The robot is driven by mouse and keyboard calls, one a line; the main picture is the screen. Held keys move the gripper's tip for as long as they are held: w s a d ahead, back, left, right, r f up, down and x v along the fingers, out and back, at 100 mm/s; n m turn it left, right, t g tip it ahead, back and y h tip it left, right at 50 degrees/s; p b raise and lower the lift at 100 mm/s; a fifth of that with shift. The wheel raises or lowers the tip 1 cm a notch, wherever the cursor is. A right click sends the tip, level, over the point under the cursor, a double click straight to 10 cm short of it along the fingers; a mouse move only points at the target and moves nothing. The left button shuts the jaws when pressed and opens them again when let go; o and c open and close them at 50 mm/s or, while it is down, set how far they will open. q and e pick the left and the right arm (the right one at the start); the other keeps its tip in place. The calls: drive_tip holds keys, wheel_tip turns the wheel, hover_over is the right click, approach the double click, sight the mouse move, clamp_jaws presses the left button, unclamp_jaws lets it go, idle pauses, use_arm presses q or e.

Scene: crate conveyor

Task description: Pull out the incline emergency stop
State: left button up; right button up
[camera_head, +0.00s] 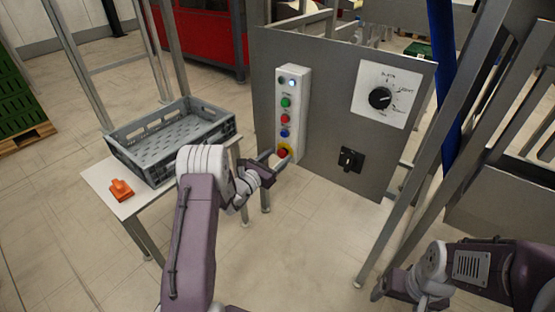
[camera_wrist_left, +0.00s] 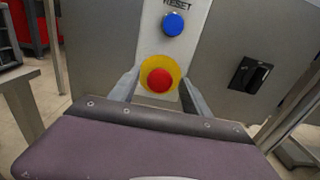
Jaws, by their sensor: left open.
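The emergency stop is a red mushroom button on a yellow disc, at the bottom of a white button strip (camera_head: 292,110) on a grey panel. In the left wrist view the red button (camera_wrist_left: 159,80) sits centred between the fingers of my left gripper (camera_wrist_left: 160,88). In the head view my left gripper (camera_head: 273,163) is at the red button (camera_head: 282,153), one finger on each side of it. The gripper is open; I cannot tell whether the fingers touch the button. My right arm shows at the lower right of the head view, but its fingertips do not show clearly.
A blue reset button (camera_wrist_left: 173,24) is just above. The grey panel (camera_head: 325,110) also carries a rotary dial (camera_head: 380,97) and a black switch (camera_head: 350,160). A grey crate (camera_head: 140,160) and an orange object (camera_head: 121,189) are on a small table to the left. Metal posts stand at right.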

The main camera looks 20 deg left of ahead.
use_arm(q)
clamp_jaws()
idle(1.4)
